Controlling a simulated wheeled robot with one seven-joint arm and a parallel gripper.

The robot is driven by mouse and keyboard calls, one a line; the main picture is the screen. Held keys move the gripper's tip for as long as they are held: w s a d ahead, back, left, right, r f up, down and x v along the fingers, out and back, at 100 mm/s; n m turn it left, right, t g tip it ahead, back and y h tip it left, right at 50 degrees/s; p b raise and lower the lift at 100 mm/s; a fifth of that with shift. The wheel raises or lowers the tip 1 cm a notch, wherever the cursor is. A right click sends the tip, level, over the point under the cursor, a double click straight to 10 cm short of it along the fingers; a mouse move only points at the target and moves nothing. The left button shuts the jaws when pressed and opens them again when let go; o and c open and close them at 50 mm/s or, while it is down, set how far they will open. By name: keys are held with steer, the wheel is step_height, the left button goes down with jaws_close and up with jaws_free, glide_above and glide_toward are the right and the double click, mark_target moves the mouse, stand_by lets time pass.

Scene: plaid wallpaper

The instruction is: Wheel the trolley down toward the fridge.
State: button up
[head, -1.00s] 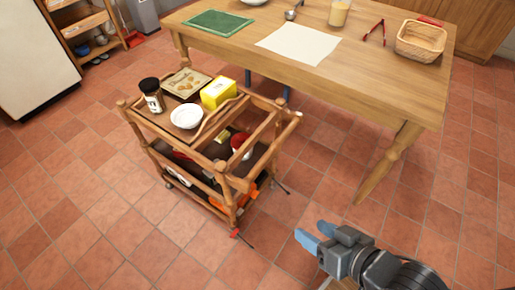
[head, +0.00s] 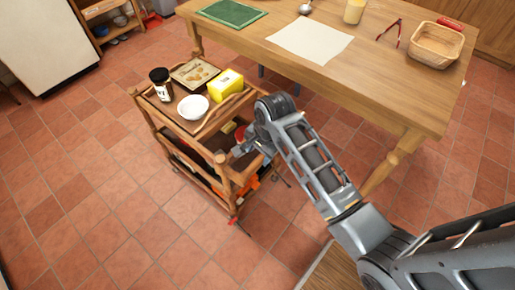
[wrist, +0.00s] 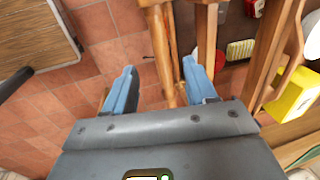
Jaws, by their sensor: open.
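The wooden trolley (head: 227,188) stands on the tiled floor left of the table. Its top holds a dark-lidded jar (head: 161,84), a white bowl (head: 193,107), a yellow box (head: 228,83) and a tray of biscuits (head: 194,73). The white fridge (head: 58,42) is at the upper left. My gripper (head: 243,151) is at the trolley's near right end, partly hidden by my arm. In the wrist view, my gripper (wrist: 160,88) has its blue fingers apart, with a wooden trolley bar (wrist: 160,50) between them in the picture; I cannot tell whether they touch it.
The wooden table (head: 385,95) stands close on the trolley's right, with a paper sheet (head: 310,40) and a basket (head: 436,45) on it. A wooden shelf (head: 110,35) stands beside the fridge. The floor between trolley and fridge is clear.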

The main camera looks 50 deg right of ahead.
mark_target(255, 163)
steer(key=shift+w+f+b, duration=0.1)
steer(key=shift+w+f, duration=0.15)
steer(key=shift+f, duration=1)
steer(key=shift+w+f+b, duration=0.1)
steer(key=shift+w+f, duration=0.15)
steer(key=shift+f, duration=1.05)
steer(key=shift+w+f+b, duration=0.1)
steer(key=shift+w+f, duration=0.15)
steer(key=shift+f, duration=1)
jaws_close()
